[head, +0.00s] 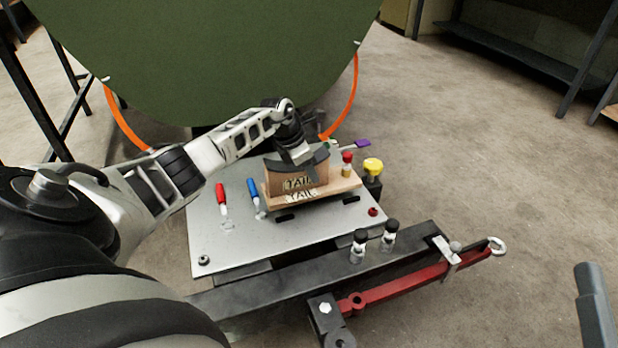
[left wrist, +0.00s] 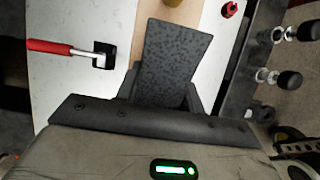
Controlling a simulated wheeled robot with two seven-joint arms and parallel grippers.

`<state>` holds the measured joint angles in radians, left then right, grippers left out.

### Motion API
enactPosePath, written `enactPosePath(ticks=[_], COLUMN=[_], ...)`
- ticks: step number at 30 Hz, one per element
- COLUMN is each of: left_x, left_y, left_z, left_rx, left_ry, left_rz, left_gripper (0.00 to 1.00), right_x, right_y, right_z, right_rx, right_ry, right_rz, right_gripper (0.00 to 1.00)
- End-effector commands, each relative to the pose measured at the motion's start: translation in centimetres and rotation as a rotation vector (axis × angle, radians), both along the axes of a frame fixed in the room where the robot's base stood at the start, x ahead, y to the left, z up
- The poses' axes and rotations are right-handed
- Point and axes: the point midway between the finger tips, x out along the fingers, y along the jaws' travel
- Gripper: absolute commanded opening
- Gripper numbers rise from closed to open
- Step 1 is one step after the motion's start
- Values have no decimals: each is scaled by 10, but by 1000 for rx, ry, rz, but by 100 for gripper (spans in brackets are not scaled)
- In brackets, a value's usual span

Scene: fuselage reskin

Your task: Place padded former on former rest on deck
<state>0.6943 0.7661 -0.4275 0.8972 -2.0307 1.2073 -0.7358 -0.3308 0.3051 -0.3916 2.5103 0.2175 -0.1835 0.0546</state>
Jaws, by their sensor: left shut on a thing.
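The padded former (head: 290,180) is a wooden block with a dark curved pad on top and a "TAIL" label on its front. Its dark speckled pad fills the middle of the left wrist view (left wrist: 172,62). My left gripper (head: 299,156) is shut on it from above. The former rest (head: 338,191) is a wooden board on the deck (head: 225,240), also labelled "TAIL". The former is upright at the rest, its label just above the rest's label. I cannot tell whether they touch.
Red-handled (head: 221,196) and blue-handled (head: 254,190) tools stand left of the rest. A red-capped item (head: 347,160) and a yellow knob (head: 373,166) are at right. Black-topped pins (head: 359,240) stand on the front rail. The green skin panel (head: 210,60) is behind. Front deck is mostly clear.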

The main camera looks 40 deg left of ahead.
Motion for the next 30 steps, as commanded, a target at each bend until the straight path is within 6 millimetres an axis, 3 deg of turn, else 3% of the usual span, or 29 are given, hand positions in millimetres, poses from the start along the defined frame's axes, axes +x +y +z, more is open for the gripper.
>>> enactPosePath(ticks=[9, 22, 23, 24, 25, 30], left_x=[5, 5, 3, 3, 3, 3], left_y=[3, 3, 3, 3, 3, 3], left_z=[-32, -36, -37, -37, -37, -37], left_rx=[-2, -1, 0, 0, 0, 0], left_ry=[-5, -5, 0, 0, 0, 0], left_rz=[1, 2, 1, 1, 1, 1], left_gripper=[0, 0, 44, 55, 60, 60], right_x=[-7, -10, -10, -10, -10, -10], right_y=[1, 1, 1, 1, 1, 1], right_z=[29, 36, 37, 37, 37, 36], right_rx=[-65, -76, -78, -78, -77, -78], right_ry=[-292, -343, -348, -346, -346, -345], right_rz=[-22, -27, -27, -26, -27, -27], right_gripper=[50, 50, 50, 50, 50, 50])
